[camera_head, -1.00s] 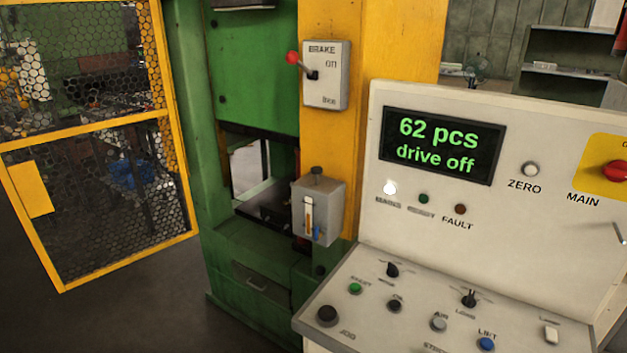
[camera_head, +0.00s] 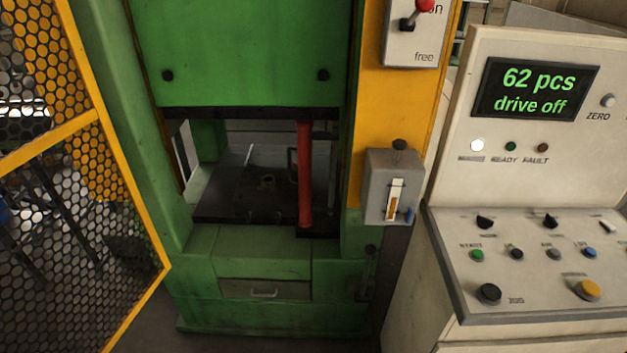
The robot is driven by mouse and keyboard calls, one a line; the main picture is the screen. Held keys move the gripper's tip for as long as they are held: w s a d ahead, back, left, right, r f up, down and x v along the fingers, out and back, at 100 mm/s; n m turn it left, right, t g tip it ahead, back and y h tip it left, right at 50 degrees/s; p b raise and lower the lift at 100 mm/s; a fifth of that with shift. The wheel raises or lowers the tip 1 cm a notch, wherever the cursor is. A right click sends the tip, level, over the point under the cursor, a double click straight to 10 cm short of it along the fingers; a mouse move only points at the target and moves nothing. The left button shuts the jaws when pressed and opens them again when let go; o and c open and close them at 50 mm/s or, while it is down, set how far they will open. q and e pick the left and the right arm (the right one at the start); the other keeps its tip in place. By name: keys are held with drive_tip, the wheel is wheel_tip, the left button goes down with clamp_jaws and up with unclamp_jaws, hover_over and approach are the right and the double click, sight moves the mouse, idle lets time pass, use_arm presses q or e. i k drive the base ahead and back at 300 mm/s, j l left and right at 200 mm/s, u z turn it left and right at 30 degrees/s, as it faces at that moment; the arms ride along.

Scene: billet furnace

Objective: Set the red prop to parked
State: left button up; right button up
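The red prop (camera_head: 305,175) is a red post standing upright inside the green press opening, at its right side. Its top meets the underside of the green ram (camera_head: 240,55) and its foot is at the right front of the dark press bed (camera_head: 240,212). Neither of my grippers shows in the head view.
A yellow mesh gate (camera_head: 85,180) stands at the left. At the right is the white control panel (camera_head: 450,120), its display reading "62 pcs, drive off". A brake lever box (camera_head: 410,40) and a grey oiler box (camera_head: 376,190) are on the yellow column. Dark floor lies in front.

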sight(306, 135)
drive_tip(key=i+j+u, duration=0.2)
drive_tip(key=j, duration=0.2)
drive_tip(key=i+u, duration=0.2)
drive_tip(key=u, duration=0.2)
drive_tip(key=i+l+u, duration=0.15)
drive_tip(key=u, duration=0.3)
drive_tip(key=i, duration=0.05)
